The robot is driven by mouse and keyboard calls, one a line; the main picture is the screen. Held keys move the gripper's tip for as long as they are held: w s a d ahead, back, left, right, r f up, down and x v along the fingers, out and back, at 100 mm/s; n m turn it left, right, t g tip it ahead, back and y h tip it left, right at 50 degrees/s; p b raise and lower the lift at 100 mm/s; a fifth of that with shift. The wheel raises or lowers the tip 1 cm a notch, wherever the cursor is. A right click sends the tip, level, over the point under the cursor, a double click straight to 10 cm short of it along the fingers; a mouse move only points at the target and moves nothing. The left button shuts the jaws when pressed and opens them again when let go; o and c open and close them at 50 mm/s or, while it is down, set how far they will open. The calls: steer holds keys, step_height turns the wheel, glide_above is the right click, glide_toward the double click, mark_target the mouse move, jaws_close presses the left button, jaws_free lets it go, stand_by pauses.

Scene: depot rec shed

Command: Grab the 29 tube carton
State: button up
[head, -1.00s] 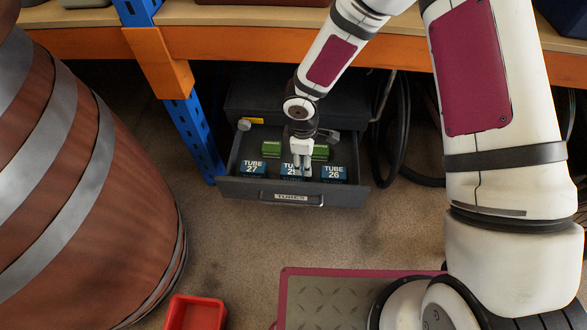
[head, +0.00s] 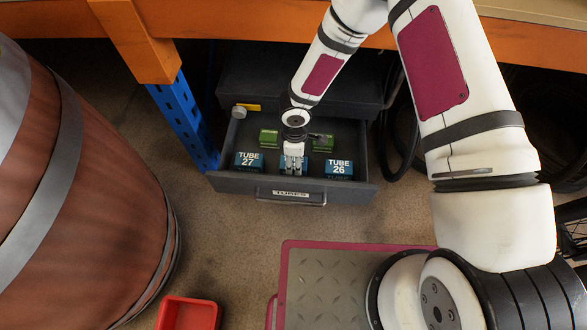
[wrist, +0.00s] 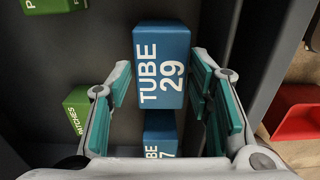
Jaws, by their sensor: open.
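The tube 29 carton (wrist: 161,65) is a blue box with white lettering. In the wrist view it lies between the two spread fingers of my gripper (wrist: 161,78), with a visible gap on each side. In the head view my gripper (head: 292,166) points down into the open drawer (head: 230,183) and hides most of this middle carton. The tube 27 carton (head: 248,160) stands to its left and the tube 26 carton (head: 339,168) to its right. The tube 27 carton also shows partly in the wrist view (wrist: 160,135).
Green cartons (head: 269,137) lie behind the blue row; one in the wrist view (wrist: 77,108) reads "PATCHES". The orange bench beam (head: 230,22) runs above the drawer. A blue post (head: 184,120) and a barrel (head: 95,190) stand left. A red bin (head: 188,313) sits on the floor.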

steer(key=shift+a+f+b, duration=0.2)
steer(key=shift+f+b, duration=1.15)
steer(key=shift+f, duration=1.7)
steer(key=shift+r, duration=0.1)
steer(key=c, duration=0.9)
